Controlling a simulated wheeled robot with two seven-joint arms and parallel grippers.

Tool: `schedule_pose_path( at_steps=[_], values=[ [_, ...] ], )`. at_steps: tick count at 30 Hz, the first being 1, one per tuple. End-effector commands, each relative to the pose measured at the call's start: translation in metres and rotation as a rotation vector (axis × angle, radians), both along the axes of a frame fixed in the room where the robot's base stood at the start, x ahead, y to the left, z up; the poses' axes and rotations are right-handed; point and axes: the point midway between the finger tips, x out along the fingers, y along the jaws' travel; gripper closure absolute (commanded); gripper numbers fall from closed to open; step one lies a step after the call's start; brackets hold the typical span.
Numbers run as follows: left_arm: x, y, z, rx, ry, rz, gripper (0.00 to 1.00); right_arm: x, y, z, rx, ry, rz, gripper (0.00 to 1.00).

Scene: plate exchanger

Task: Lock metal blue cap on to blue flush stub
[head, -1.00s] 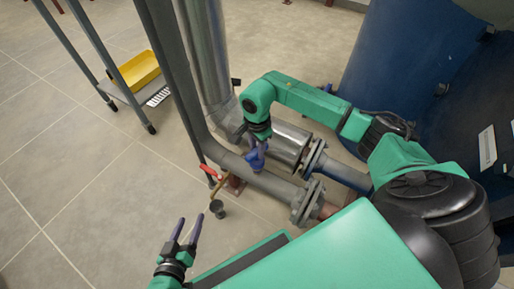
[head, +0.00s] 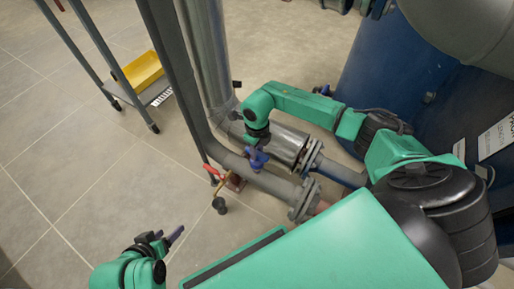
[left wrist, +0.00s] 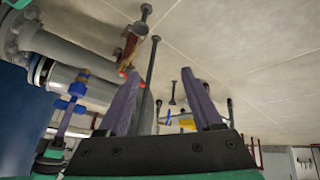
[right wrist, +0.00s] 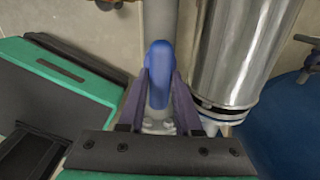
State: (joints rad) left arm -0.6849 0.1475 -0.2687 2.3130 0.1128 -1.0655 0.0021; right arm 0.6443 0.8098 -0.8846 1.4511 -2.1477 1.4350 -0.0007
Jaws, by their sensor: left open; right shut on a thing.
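A blue part (head: 259,160) sits on the thick grey pipe, and my right gripper (head: 255,151) is shut on it. In the right wrist view the blue part (right wrist: 158,62) stands long and upright between the two fingers. It also shows in the left wrist view (left wrist: 76,90). I cannot tell whether it is the cap, the stub or a valve handle. My left gripper (head: 172,238) is open and empty at the lower left, apart from the pipes. In the left wrist view its two fingers (left wrist: 163,102) are spread with nothing between them. No separate blue cap is clear.
A red-handled valve (head: 212,171) with a brass body and a black end (head: 219,205) hangs beside the pipe. The grey pipe (head: 274,180) and a flange (head: 303,199) lie to the right. A cart with a yellow bin (head: 143,71) stands behind. The tiled floor at left is clear.

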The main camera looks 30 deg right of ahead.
Motion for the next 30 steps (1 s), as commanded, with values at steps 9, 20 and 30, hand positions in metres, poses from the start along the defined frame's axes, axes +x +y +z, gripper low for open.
schedule_pose_path(
  at_steps=[9, 20, 30],
  values=[
    [-0.004, 0.009, 0.004, 0.028, 0.040, 0.004, 0.33, -0.003, 0.000, -0.003, 0.000, 0.008, -0.077, 1.00],
    [-0.004, 0.008, 0.004, 0.027, 0.039, 0.003, 0.33, -0.002, 0.000, -0.002, -0.001, 0.005, -0.074, 0.31],
    [-0.021, 0.037, 0.032, 0.113, 0.173, 0.023, 0.33, 0.000, 0.000, 0.048, -0.001, 0.000, -0.073, 0.31]
  ],
)
